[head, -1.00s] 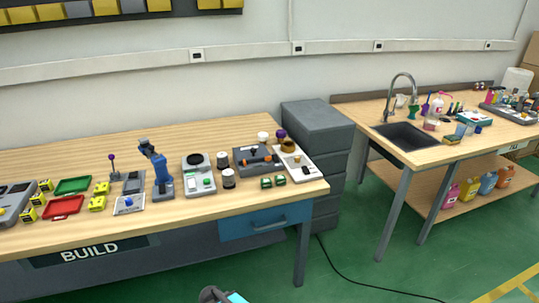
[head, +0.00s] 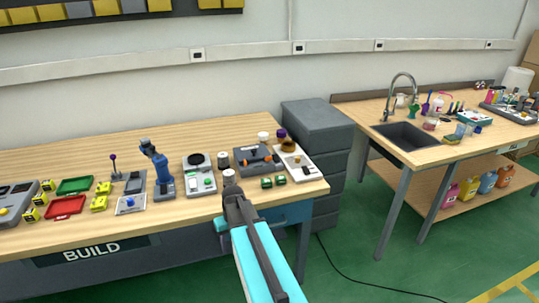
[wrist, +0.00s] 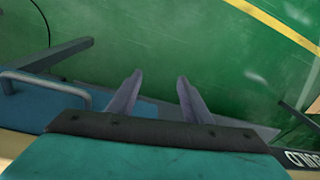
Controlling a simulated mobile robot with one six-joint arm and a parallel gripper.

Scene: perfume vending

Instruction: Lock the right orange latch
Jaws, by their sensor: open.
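A dark grey case (head: 255,158) with small orange parts on it stands near the bench's right end in the head view. The orange latches are too small there to tell whether they are locked. My gripper (wrist: 158,80) is open and empty in the wrist view, with its two fingers apart over the green floor. It points downward at the bench's front edge, away from the case. In the head view my arm rises in front of the bench and its fingers are hard to make out. The case is not in the wrist view.
A white tray (head: 297,165) with a brown round item stands right of the case. Two small green items (head: 273,182) lie before it, and a grey device (head: 199,182) stands left. The blue drawer (wrist: 45,100) with its handle is close to my gripper.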

